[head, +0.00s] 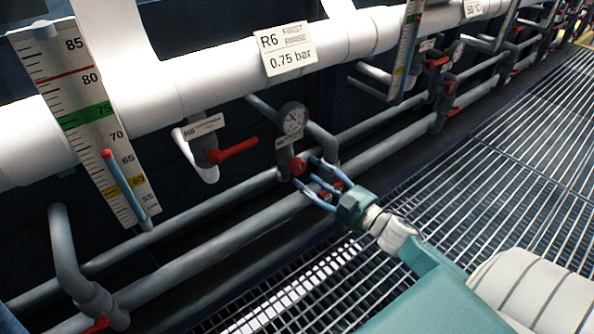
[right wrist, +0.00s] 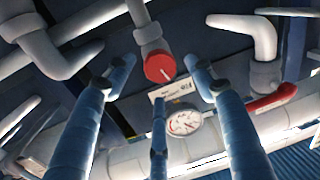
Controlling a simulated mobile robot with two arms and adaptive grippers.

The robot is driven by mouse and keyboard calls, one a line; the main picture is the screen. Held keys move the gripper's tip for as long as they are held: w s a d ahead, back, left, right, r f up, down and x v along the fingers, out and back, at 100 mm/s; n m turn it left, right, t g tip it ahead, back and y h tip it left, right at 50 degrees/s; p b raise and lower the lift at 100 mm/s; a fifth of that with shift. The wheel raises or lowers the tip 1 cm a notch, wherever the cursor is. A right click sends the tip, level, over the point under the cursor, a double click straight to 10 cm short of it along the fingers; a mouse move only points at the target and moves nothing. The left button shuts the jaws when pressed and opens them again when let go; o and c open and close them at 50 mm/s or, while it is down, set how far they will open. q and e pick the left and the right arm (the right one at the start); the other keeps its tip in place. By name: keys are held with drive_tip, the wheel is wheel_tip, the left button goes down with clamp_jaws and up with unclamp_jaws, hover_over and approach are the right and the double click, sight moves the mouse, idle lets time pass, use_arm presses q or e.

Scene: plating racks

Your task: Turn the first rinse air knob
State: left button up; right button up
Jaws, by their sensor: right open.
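The red round knob (head: 298,166) sits on the grey pipe fitting under a pressure gauge (head: 293,118) with a small label, below the sign reading R6 first rinse, 0.75 bar (head: 286,50). In the right wrist view the knob (right wrist: 160,68) has a white pointer line and shows between the two upper fingers. My right gripper (head: 308,172) is open, with its blue fingers spread in front of the knob. A third finger shows lower down, before the gauge (right wrist: 185,122). Whether any finger touches the knob I cannot tell. My left gripper is not in view.
A red lever handle (head: 233,149) on a valve is left of the gauge. A white pipe (head: 190,85) runs above, and a scale board (head: 85,110) stands at left. Grey pipes (head: 180,265) run below. Grating floor (head: 500,150) lies at right.

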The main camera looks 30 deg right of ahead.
sight(301, 169)
drive_tip(key=w, duration=0.2)
drive_tip(key=w+b, duration=0.1)
drive_tip(key=w, duration=0.1)
drive_tip(key=w+a, duration=0.1)
drive_tip(key=w, duration=0.1)
drive_tip(key=shift+b, duration=0.3)
drive_tip(key=shift+s, duration=0.1)
drive_tip(key=c, duration=1.1)
